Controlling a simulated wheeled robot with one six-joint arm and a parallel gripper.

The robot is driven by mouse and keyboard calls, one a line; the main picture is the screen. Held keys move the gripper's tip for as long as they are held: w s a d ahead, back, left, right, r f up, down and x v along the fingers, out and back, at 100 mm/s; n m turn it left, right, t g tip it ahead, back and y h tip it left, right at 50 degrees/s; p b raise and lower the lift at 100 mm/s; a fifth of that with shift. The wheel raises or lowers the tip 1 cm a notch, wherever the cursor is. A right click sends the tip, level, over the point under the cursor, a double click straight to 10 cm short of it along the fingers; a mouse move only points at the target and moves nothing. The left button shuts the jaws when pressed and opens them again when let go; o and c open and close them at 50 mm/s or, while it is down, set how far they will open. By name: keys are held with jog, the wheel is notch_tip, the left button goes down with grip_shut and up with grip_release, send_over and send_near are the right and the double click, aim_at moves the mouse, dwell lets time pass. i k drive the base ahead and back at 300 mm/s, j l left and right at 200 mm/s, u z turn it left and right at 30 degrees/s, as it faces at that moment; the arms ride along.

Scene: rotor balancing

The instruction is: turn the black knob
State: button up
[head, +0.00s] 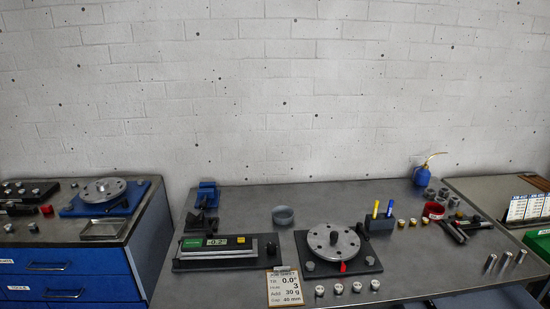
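My gripper is not in view. A long level device (215,252) lies on the grey table at the left, with a lit display (216,241) that seems to read -0.2°. A small dark knob-like part (270,248) shows at the right end of this device. A grey rotor disc (331,241) with holes sits on a black base plate (303,245) to the right. I cannot tell for sure which of these dark parts is the black knob.
A job sheet (285,287) stands at the front, reading tilt 0.0°, hole 3. Several small silver weights (338,288) stand beside it. A pen holder (380,224), a blue oil can (422,176) and a red-rimmed cup (433,211) are at the right. A blue vise (207,194) stands behind.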

aim_at(270, 246)
jog(key=i+j+u, duration=0.15)
jog(key=i+j, duration=0.2)
jog(key=i, duration=0.15)
jog(key=i+j+u, duration=0.15)
jog(key=i, duration=0.35)
jog(key=j, duration=0.1)
